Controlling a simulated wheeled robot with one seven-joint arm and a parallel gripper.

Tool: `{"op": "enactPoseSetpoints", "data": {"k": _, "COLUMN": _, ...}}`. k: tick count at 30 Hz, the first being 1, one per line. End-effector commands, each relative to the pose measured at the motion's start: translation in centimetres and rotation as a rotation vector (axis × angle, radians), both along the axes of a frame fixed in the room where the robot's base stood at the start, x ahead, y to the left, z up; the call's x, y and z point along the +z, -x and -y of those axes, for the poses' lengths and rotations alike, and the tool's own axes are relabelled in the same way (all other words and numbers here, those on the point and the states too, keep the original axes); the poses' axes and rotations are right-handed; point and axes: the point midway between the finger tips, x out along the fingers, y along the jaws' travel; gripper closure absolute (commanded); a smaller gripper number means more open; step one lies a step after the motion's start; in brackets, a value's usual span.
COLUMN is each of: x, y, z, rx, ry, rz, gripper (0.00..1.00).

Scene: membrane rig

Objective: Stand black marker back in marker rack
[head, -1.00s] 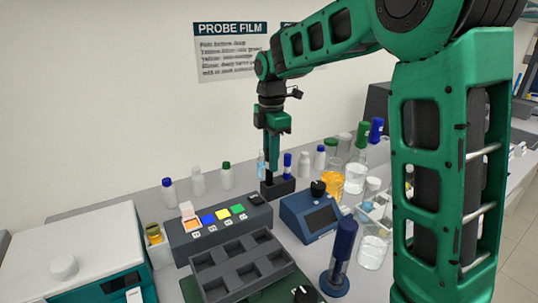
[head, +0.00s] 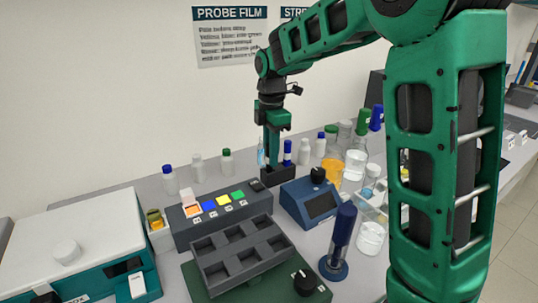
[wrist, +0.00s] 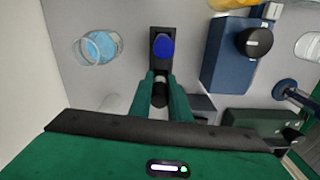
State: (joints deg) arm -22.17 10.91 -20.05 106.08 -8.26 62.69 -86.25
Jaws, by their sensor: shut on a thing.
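The marker rack (head: 285,181) is a small dark block on the bench, also seen in the wrist view (wrist: 162,31). A blue-capped marker (head: 287,152) stands upright in it, its round cap (wrist: 163,46) seen from above in the wrist view. My gripper (head: 271,162) points straight down at the rack's left part, fingertips close to its top. In the wrist view its fingers (wrist: 160,85) are shut on the black marker (wrist: 160,99), which is upright beside the blue one. The marker's lower end is hidden, so I cannot tell how deep it sits.
A clear beaker with blue liquid (wrist: 97,47) stands left of the rack in the wrist view. A blue instrument (head: 312,204) with a black knob is close on the right. White bottles (head: 303,152) and glassware stand behind; a block with coloured squares (head: 220,218) lies in front.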

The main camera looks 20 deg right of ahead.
Motion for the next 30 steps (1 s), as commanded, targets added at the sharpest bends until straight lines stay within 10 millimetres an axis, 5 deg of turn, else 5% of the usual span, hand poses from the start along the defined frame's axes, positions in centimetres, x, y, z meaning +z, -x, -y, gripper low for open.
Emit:
{"op": "enactPoseSetpoints", "data": {"k": 16, "x": -0.55, "y": 0.02, "z": 0.03, "rx": 0.000, "ry": 0.000, "rz": -0.001, "gripper": 0.99}}
{"op": "enactPoseSetpoints", "data": {"k": 18, "x": -0.55, "y": 0.02, "z": 0.03, "rx": 0.000, "ry": 0.000, "rz": 0.000, "gripper": 0.71}}
{"op": "enactPoseSetpoints", "data": {"k": 20, "x": -0.55, "y": 0.01, "z": 0.03, "rx": 0.000, "ry": 0.000, "rz": 0.000, "gripper": 0.61}}
{"op": "enactPoseSetpoints", "data": {"k": 30, "x": -0.24, "y": -0.03, "z": 0.03, "rx": -0.001, "ry": 0.000, "rz": 0.001, "gripper": 0.61}}
